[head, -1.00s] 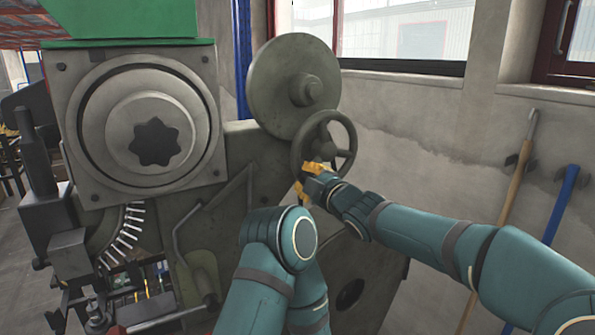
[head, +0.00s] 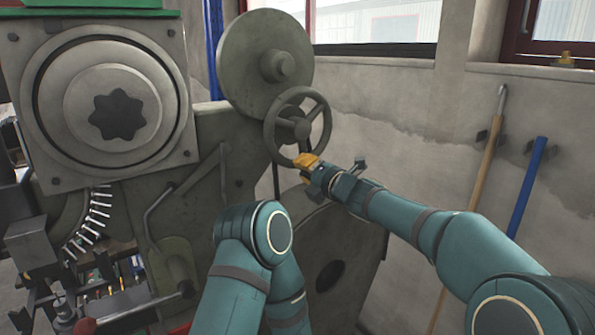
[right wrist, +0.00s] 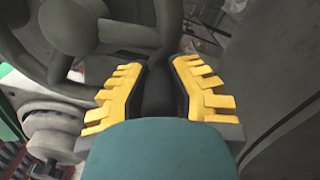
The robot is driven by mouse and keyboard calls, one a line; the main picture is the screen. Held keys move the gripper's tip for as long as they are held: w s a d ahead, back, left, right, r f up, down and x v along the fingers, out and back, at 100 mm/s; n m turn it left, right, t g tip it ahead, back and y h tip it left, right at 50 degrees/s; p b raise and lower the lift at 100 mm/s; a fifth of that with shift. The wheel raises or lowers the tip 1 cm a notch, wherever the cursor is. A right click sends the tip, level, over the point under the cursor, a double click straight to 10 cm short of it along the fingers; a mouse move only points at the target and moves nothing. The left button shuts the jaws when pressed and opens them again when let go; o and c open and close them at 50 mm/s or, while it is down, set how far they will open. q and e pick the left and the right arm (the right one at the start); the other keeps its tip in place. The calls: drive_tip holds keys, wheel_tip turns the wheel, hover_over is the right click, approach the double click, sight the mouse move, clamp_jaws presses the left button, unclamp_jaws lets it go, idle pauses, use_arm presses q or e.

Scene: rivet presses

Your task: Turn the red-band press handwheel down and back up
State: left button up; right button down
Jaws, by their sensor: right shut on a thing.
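The press (head: 60,170) is a large grey-green machine with a green top and a round plate with a star-shaped dark hollow. Its spoked grey handwheel (head: 271,140) is right of that, in front of a big plain disc. I cannot make out a red band on the wheel. My right gripper (head: 305,162) has yellow fingers shut on the bottom of the wheel's rim. In the right wrist view the yellow fingers (right wrist: 158,88) stand on both sides of a dark piece, with the wheel's rim and spokes above left. My left gripper is not in view.
A bent lever (head: 160,205) and small tooling stand at the press's lower left. A wooden-handled tool (head: 478,195) and a blue-handled one (head: 526,188) lean on the wall at right. Bare grey wall lies behind my right forearm.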

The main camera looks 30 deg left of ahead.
sight(322, 152)
drive_tip(key=w+n, duration=0.1)
drive_tip(key=n, duration=0.1)
drive_tip(key=w+d+n, duration=0.1)
drive_tip(key=w+n, duration=0.1)
drive_tip(key=shift+w+d+n, duration=0.15)
drive_tip(key=shift+w+n, duration=0.05)
drive_tip(key=shift+n, duration=0.1)
drive_tip(key=shift+w+d+r+n+p, duration=0.2)
drive_tip(key=shift+w+r+n, duration=0.25)
drive_tip(key=shift+n, duration=0.3)
drive_tip(key=shift+w+d+r+n+p, duration=0.1)
drive_tip(key=shift+w+d+r+n, duration=0.15)
drive_tip(key=shift+w+n, duration=0.4)
drive_tip(key=shift+w+d+r+n+p, duration=0.2)
drive_tip(key=shift+w+r+n, duration=0.15)
drive_tip(key=shift+n, duration=0.55)
drive_tip(key=c, duration=0.8)
unclamp_jaws()
drive_tip(key=shift+w, duration=0.1)
drive_tip(key=shift+d, duration=0.1)
